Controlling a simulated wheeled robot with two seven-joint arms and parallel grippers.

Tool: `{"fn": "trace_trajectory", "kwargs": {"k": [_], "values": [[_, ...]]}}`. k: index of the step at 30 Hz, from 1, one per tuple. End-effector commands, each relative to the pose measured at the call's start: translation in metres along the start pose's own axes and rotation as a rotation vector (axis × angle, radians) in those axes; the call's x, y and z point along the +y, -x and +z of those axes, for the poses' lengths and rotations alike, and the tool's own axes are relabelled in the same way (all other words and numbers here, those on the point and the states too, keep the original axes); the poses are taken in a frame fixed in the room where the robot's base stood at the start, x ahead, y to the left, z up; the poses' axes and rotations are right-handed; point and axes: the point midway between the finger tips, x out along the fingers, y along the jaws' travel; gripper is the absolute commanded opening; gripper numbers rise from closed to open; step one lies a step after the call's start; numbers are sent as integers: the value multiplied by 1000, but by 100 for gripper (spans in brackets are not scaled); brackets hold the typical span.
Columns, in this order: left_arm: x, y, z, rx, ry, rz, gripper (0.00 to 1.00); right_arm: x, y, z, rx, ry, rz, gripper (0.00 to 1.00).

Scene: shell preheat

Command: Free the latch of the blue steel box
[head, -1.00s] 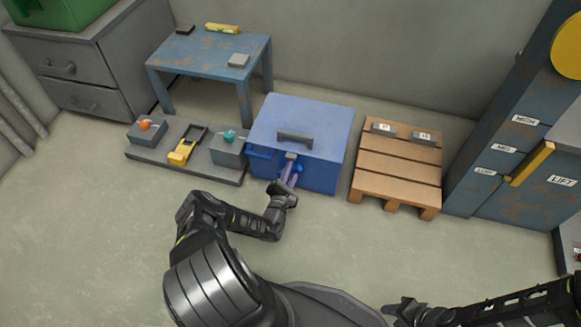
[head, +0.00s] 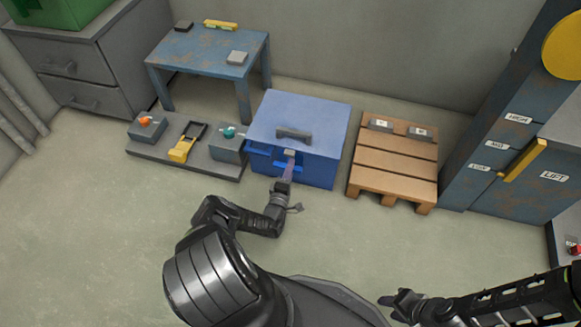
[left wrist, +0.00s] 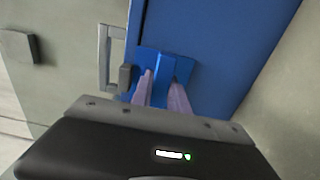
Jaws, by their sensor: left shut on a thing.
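The blue steel box (head: 322,110) stands on the floor with a dark grey handle (head: 294,134) on its lid. A small grey latch part (head: 291,152) shows at the top of its front. My left gripper (head: 287,168) is at the front, just below that part. In the left wrist view its two pale purple fingers (left wrist: 162,92) are on a blue fitting (left wrist: 165,62) on the box (left wrist: 215,40), shut on it. The fingers and hand hide part of the fitting. My right gripper (head: 395,301) is low in the head view, away from the box; its jaws are unclear.
Left of the box, a grey board (head: 190,164) bears a yellow-handled device (head: 183,150) and two grey blocks with orange and teal knobs. A wooden pallet (head: 393,162) stands close on the right. A blue table (head: 205,55) is behind. The floor in front is clear.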

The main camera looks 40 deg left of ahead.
Motion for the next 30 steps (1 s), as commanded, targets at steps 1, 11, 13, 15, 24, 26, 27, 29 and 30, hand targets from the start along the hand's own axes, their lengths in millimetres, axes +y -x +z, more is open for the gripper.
{"fn": "trace_trajectory", "kwargs": {"k": [1, 11, 13, 15, 24, 26, 27, 29, 30], "values": [[-1, 1, 0, 1, -9, -2, 0, 0, 0, 0, -1, 0, 0, 36], [-1, 1, 0, 1, -21, -2, 0, 0, 0, 0, -1, 0, 0, 36], [-1, 1, 0, 1, -21, -2, 0, 0, 0, 0, -1, 0, 0, 36], [-1, 1, 0, 1, -21, -2, 23, 0, 0, 0, -1, 0, 0, 36], [-1, 0, 0, 1, -19, -1, 42, 0, 0, 0, -1, 0, 0, 36], [-1, 0, 0, 0, -19, -1, 42, 0, 0, 0, -1, 0, 0, 36], [0, 0, 0, 0, -19, -1, 42, 0, 0, 0, -1, 0, 0, 36], [0, 0, 0, 0, -18, -1, 42, 0, 0, 0, -1, 0, 0, 36], [0, 1, 0, 1, -18, -1, 42, -1, 1, 0, -1, 0, 0, 36]]}}
